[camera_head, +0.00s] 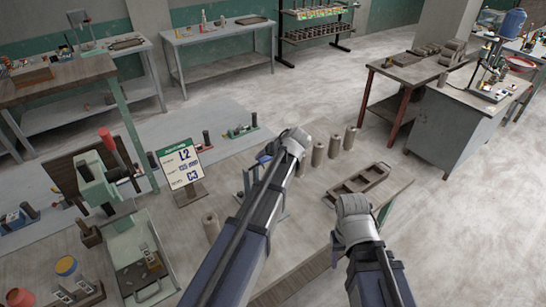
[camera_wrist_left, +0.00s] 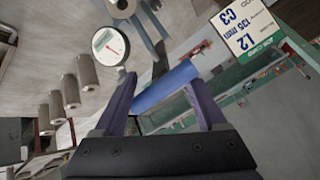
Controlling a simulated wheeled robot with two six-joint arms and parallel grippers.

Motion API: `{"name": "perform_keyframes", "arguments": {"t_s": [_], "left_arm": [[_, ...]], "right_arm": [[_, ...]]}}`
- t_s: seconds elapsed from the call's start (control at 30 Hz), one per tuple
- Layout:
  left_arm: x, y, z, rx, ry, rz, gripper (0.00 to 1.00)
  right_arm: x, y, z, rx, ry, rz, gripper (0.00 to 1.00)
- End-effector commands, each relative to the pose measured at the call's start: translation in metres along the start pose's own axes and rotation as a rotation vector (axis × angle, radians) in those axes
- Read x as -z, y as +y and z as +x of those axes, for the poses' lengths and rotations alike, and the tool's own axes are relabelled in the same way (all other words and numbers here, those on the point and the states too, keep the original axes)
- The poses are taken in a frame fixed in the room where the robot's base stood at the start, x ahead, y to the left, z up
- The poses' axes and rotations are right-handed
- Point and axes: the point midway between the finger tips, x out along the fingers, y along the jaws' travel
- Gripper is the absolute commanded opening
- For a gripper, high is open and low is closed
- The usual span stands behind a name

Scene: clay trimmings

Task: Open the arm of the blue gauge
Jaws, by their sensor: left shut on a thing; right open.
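The blue gauge stands on the near workbench, mostly hidden behind my left arm in the head view; a blue part (camera_head: 262,158) of it shows beside the wrist. In the left wrist view its round white dial (camera_wrist_left: 110,47) has a red needle, beside a grey metal frame (camera_wrist_left: 155,25). My left gripper (camera_wrist_left: 162,86) is shut on the gauge's blue cylindrical part (camera_wrist_left: 168,88), which lies between its fingers. In the head view the left wrist hides its fingertips. My right gripper (camera_head: 352,207) is open above the bench's right edge, with no object visible in it.
Several clay cylinders (camera_head: 334,146) stand behind the left wrist. A wooden frame tray (camera_head: 357,184) lies right of it.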

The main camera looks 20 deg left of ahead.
Motion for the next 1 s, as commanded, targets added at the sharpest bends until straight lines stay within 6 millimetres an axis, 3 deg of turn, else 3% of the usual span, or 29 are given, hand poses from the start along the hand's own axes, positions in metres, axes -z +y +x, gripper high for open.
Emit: {"name": "perform_keyframes", "arguments": {"t_s": [0.03, 0.4, 1.0], "left_arm": [[0.012, -0.006, -0.002, -0.005, -0.006, -0.019, 0.00], [0.049, -0.032, 0.007, -0.004, -0.005, -0.016, 0.00], [0.063, -0.042, 0.014, -0.004, -0.004, -0.014, 0.00]], "right_arm": [[-0.001, 0.001, -0.011, 0.000, 0.000, 0.000, 0.50], [-0.002, 0.003, -0.032, 0.000, -0.002, -0.003, 0.50], [-0.003, 0.004, -0.038, 0.000, -0.002, -0.003, 0.50]]}}
